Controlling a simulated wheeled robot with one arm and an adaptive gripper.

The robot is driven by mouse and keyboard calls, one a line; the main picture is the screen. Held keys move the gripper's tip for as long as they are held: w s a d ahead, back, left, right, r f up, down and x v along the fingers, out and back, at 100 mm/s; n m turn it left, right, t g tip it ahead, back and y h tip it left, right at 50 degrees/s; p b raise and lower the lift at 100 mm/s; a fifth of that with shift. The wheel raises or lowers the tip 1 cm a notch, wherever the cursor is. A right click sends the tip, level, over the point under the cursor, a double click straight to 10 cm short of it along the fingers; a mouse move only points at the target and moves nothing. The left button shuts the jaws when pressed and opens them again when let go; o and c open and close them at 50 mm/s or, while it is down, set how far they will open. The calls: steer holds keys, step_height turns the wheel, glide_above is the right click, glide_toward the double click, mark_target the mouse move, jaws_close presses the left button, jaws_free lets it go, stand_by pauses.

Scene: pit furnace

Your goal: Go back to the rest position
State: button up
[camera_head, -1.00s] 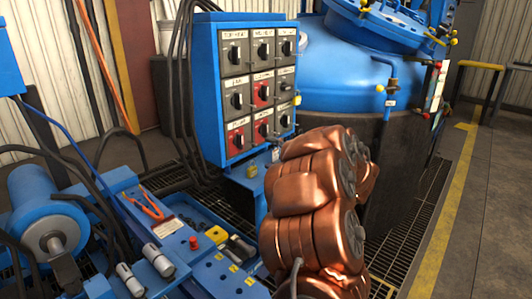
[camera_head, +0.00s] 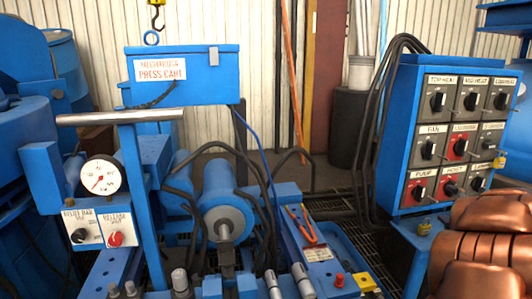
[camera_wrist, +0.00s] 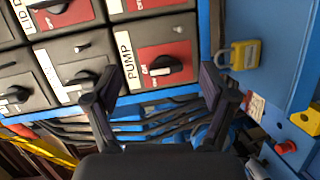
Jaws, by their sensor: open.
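My gripper (camera_wrist: 163,84) shows in the wrist view with its two dark fingers spread apart and nothing held between them. The blue switch panel (camera_head: 398,122) stands at the right in the head view, with rows of rotary knobs. In the wrist view the panel looks tilted, and the red PUMP switch (camera_wrist: 166,67) lies just beyond the fingertips, between them. I cannot tell the exact distance from the fingers to the knob. My copper-coloured arm fills the lower right of the head view; the gripper itself is not visible there.
A yellow padlock (camera_wrist: 243,55) hangs right of the fingers. A press cart (camera_head: 222,64) with a pressure gauge (camera_head: 100,175), motor (camera_head: 226,200) and cables fills the left and middle. Orange-handled pliers (camera_head: 302,226) lie on its bench. Black cables (camera_head: 372,130) hang beside the panel.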

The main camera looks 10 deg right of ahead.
steer(key=s+a+f+m+g, duration=0.4)
steer(key=a, duration=0.5)
steer(key=s+a+f+m+g, duration=0.3)
steer(key=a+m+g, duration=0.15)
steer(key=a, duration=0.35)
steer(key=s+a+f+m+g, duration=0.4)
steer(key=a+m, duration=0.1)
steer(key=a, duration=0.4)
steer(key=s+a+f+g+y, duration=0.2)
steer(key=s+a+g+y, duration=0.35)
steer(key=s+a, duration=1.4)
steer(key=s+p+v, duration=0.2)
steer(key=p+v, duration=0.9)
steer(key=v, duration=0.1)
steer(key=s+a+r+p+v, duration=0.1)
steer(key=s+p+v, duration=0.1)
steer(key=p+v, duration=1)
steer(key=shift+s+a+h+p, duration=0.3)
steer(key=shift+s+a+h, duration=0.05)
steer(key=shift+s+a, duration=0.15)
steer(key=shift+c, duration=0.3)
